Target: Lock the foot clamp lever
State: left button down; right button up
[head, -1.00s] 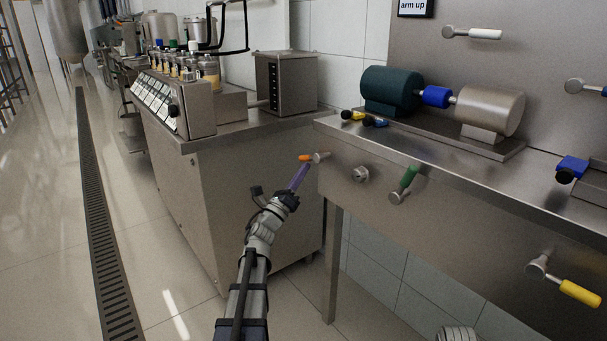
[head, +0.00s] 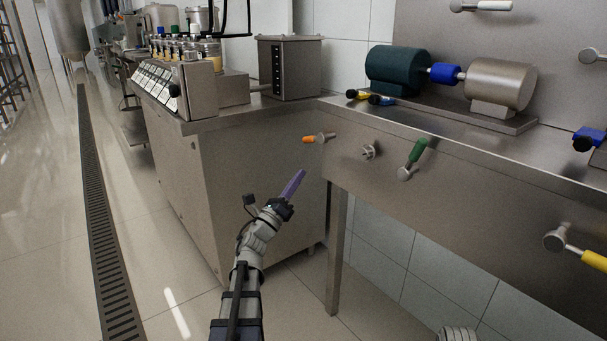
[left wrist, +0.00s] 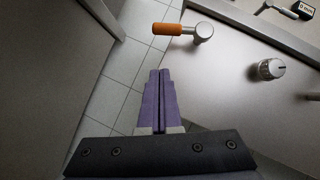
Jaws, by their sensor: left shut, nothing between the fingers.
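Several levers show; no label tells me which one is the foot clamp lever. An orange-handled lever (head: 309,139) sits on the bench's front panel near its left end, its handle pointing left. It also shows in the left wrist view (left wrist: 172,29), handle level, hub at its right. A green-handled lever (head: 417,151) points up and slightly right from its hub. A yellow-handled lever (head: 593,260) points right and down at the right edge. My left gripper (head: 300,174), with purple fingers, is shut and empty, below the orange lever and apart from it. The left wrist view shows its fingertips together (left wrist: 160,72).
A round knob (head: 368,152) sits between the orange and green levers. The steel bench (head: 450,150) carries a motor (head: 393,77) and small blue and yellow handles. A steel cabinet (head: 255,160) stands behind my left gripper. Floor at left is open, with a drain grate (head: 98,220).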

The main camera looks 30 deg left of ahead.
pick_arm(q)
jog(key=b+v, duration=0.2)
jog(key=v, duration=0.3)
jog(key=shift+s+a+f, duration=0.1)
jog(key=shift+s+f, duration=0.1)
jog(key=shift+f, duration=0.05)
